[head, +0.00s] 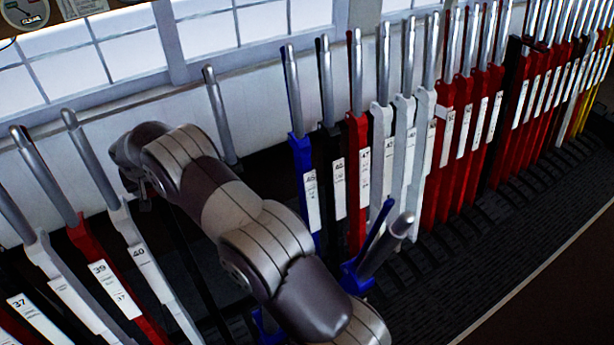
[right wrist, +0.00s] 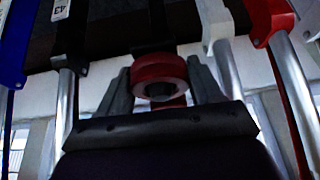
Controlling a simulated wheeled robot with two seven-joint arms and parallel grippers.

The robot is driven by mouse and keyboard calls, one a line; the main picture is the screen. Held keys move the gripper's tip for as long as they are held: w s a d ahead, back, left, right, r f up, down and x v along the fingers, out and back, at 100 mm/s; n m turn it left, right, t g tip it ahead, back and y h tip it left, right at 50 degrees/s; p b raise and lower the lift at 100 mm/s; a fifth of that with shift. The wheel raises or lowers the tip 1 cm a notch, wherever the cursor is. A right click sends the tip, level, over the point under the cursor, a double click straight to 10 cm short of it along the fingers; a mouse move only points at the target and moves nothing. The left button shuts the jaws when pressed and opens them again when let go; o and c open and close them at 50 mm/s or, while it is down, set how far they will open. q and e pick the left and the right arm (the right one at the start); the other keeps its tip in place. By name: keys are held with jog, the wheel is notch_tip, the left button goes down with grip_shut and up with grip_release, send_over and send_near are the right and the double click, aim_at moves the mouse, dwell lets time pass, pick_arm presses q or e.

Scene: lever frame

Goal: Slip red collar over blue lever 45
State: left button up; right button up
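A blue lever (head: 304,165) with a bare metal handle stands upright right of centre in the head view; its small label seems to read 45. A second blue lever (head: 360,276) with a metal handle leans forward in front of the row; I see no number on it. The red collar (right wrist: 158,68) is a thick ring between the two fingers of my right gripper (right wrist: 160,82), which appears shut on it. In the head view my right arm hides the collar. A blue lever at the left edge of the right wrist view (right wrist: 12,45) is apart from the collar. My left gripper is out of view.
A lone metal handle (head: 219,115) stands behind my arm. White lever 40 (head: 145,255) and red lever 39 (head: 100,265) stand to the left. Black (head: 335,165), red and white levers crowd the right. Windows line the back.

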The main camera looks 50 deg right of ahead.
jog(key=shift+r+p, duration=2.6)
jog(key=shift+r, duration=1.75)
jog(key=shift+f, duration=0.15)
